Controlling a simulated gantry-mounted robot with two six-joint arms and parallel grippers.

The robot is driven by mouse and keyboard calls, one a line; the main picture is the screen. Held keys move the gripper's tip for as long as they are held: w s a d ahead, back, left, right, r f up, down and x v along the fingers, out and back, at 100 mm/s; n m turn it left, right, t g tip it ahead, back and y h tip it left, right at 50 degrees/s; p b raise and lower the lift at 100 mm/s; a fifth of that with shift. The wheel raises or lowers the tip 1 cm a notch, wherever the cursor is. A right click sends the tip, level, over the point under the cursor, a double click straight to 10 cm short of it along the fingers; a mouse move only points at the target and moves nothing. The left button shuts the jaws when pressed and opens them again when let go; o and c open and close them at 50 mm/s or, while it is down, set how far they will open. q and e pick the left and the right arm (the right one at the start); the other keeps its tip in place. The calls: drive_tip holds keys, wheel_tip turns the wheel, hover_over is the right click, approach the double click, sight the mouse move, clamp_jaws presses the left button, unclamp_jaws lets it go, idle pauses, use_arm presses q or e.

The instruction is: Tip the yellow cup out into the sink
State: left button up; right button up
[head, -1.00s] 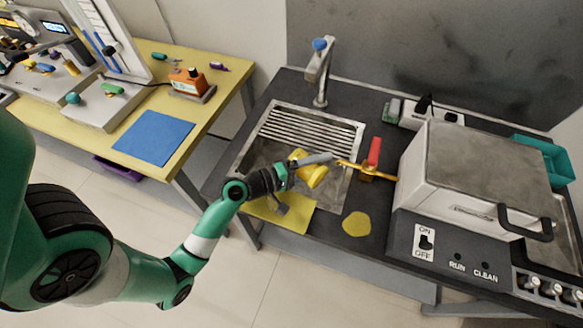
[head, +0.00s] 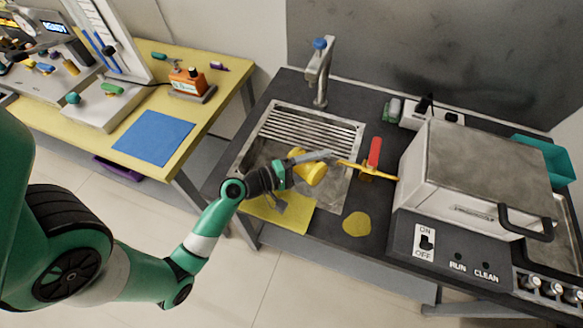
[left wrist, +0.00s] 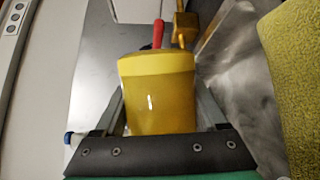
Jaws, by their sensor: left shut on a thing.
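The yellow cup (head: 311,173) is held by my left gripper (head: 303,167) above the front part of the metal sink (head: 258,155). In the head view the cup lies tilted, partly covered by a gripper finger. In the left wrist view the cup (left wrist: 158,92) sits between the two fingers, which press its sides. Its inside and any contents are hidden from me. My right gripper is in neither view.
A tap (head: 319,75) stands behind the sink. A red-and-yellow handled tool (head: 371,165) lies right of the sink, near a large white box machine (head: 475,175). A yellow cloth (head: 290,217) and a yellow round patch (head: 356,223) lie at the front edge.

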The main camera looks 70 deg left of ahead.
use_arm(q)
drive_tip(key=shift+s+a+r+n+t+b, duration=0.15)
drive_tip(key=shift+a+r+n+t, duration=0.2)
drive_tip(key=shift+n, duration=0.4)
drive_tip(key=shift+s+a+r+n+t+b, duration=0.15)
drive_tip(key=shift+a+r+n+t, duration=0.2)
drive_tip(key=shift+n, duration=0.4)
idle(1.2)
drive_tip(key=shift+s+a+r+n+t+y+b, duration=0.25)
drive_tip(key=shift+a+r+n+t, duration=0.15)
drive_tip(key=shift+n, duration=0.55)
drive_tip(key=shift+s+a+r+n+t+y+b, duration=0.1)
drive_tip(key=shift+a+r+n+t+y+b, duration=0.2)
drive_tip(key=shift+n, duration=0.65)
idle(1.2)
idle(0.7)
